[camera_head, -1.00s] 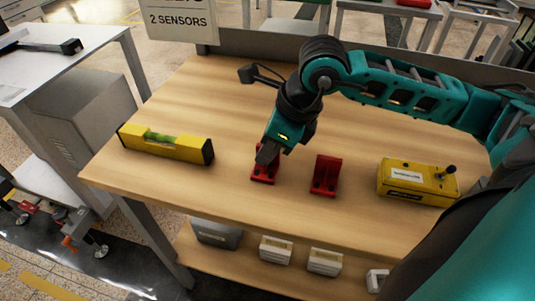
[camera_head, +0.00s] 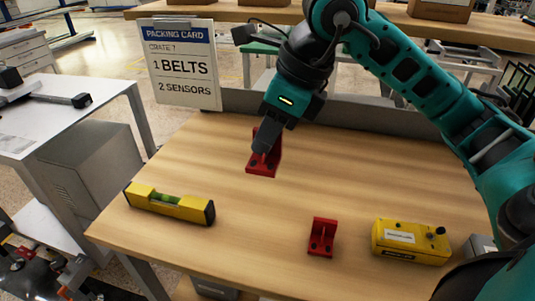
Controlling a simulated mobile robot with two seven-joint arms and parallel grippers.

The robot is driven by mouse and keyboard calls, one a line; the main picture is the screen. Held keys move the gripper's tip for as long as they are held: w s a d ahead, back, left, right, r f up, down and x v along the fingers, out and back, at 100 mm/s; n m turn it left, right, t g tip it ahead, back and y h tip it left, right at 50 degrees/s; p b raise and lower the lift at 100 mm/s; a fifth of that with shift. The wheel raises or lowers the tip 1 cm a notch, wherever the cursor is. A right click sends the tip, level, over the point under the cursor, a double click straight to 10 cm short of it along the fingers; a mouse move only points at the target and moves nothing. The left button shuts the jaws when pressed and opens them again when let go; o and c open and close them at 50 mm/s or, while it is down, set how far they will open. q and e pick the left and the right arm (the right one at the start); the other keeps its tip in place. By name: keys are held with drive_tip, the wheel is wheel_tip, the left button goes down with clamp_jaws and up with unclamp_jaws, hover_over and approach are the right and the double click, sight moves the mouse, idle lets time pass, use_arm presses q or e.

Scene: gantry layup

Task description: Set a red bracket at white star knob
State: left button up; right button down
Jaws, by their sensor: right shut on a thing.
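My right gripper (camera_head: 265,142) is shut on a red bracket (camera_head: 262,166) and holds it above the wooden table, left of the table's middle. The gripper covers the bracket's upper part. A second red bracket (camera_head: 322,238) stands on the table near the front edge, to the right of and below the held one. I see no white star knob in this view. My left gripper is not in view.
A yellow spirit level (camera_head: 168,203) lies at the table's left front. A yellow control box (camera_head: 410,241) sits at the right front. A packing card (camera_head: 181,65) stands behind the table's back left. The table (camera_head: 370,165) is clear in the middle.

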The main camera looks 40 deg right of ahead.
wheel_tip(320, 180, up, 2)
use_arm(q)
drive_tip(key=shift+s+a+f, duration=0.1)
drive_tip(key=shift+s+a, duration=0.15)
use_arm(e)
drive_tip(key=shift+r, duration=0.25)
drive_tip(key=n, duration=0.1)
drive_tip(key=a+n+p, duration=0.1)
drive_tip(key=shift+w+f+n+g+y, duration=0.3)
drive_tip(key=shift+w+f+n+g, duration=0.1)
use_arm(q)
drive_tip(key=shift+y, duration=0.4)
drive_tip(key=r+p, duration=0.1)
drive_tip(key=p, duration=0.1)
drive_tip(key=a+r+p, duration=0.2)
drive_tip(key=p, duration=0.1)
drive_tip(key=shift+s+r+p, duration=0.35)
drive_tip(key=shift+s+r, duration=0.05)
use_arm(e)
drive_tip(key=w+a+f+n+g+h, duration=0.1)
drive_tip(key=f+n+g, duration=0.2)
drive_tip(key=n, duration=0.9)
drive_tip(key=w+a+f+n+g+h, duration=0.2)
drive_tip(key=f+n+g, duration=0.2)
drive_tip(key=n, duration=0.9)
drive_tip(key=shift+w+f+h, duration=0.25)
drive_tip(key=shift+f+h, duration=0.05)
drive_tip(key=shift+f, duration=0.1)
